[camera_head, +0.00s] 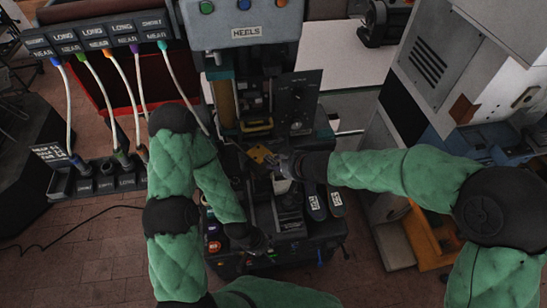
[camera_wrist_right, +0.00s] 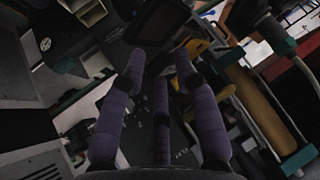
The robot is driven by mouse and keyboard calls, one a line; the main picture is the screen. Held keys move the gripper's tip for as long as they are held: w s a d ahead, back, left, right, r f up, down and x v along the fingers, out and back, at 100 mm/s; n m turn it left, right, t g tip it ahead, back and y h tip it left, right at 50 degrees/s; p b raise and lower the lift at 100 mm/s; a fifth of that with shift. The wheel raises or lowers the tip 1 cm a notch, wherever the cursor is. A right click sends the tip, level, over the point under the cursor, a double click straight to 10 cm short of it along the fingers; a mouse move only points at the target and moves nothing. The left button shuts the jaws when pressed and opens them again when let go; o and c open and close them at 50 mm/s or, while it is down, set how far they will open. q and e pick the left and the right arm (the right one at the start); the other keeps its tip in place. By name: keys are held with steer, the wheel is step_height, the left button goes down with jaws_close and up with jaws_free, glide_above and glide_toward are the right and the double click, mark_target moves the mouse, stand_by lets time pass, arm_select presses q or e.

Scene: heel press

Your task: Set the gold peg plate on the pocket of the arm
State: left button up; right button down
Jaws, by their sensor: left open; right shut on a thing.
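The gold peg plate (camera_head: 261,154) is a small gold piece in front of the heel press, near the middle of the head view. My right gripper (camera_head: 281,162) comes in from the right and is shut on the plate at its right side. The right wrist view shows the purple fingers of this gripper (camera_wrist_right: 160,80), but the plate is not clear there. My left gripper (camera_head: 257,243) is low at the front of the machine, open and apart from the plate. The pocket of the arm cannot be made out.
The heel press (camera_head: 245,32) stands behind the plate, with a dark panel (camera_head: 298,98) close at its right. Two labelled dark pads (camera_head: 316,207) lie right of the front. A rack with several labelled cables (camera_head: 95,35) stands left. A grey cabinet (camera_head: 440,65) stands right.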

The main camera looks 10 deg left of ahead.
step_height(320, 180, down, 4)
steer(key=b, duration=0.4)
steer(key=shift+f, duration=0.25)
arm_select(q)
step_height(320, 180, down, 5)
steer(key=shift+s+r, duration=0.1)
steer(key=shift+r, duration=0.1)
arm_select(e)
steer(key=shift+d, duration=0.1)
arm_select(q)
steer(key=shift+d, duration=0.15)
arm_select(e)
steer(key=shift+d, duration=0.1)
arm_select(q)
steer(key=shift+f+b, duration=0.1)
steer(key=shift+b, duration=0.2)
arm_select(e)
steer(key=shift+f, duration=0.1)
arm_select(q)
steer(key=shift+f, duration=0.15)
arm_select(e)
steer(key=shift+f, duration=0.2)
steer(key=c, duration=0.9)
jaws_free()
steer(key=shift+s, duration=0.1)
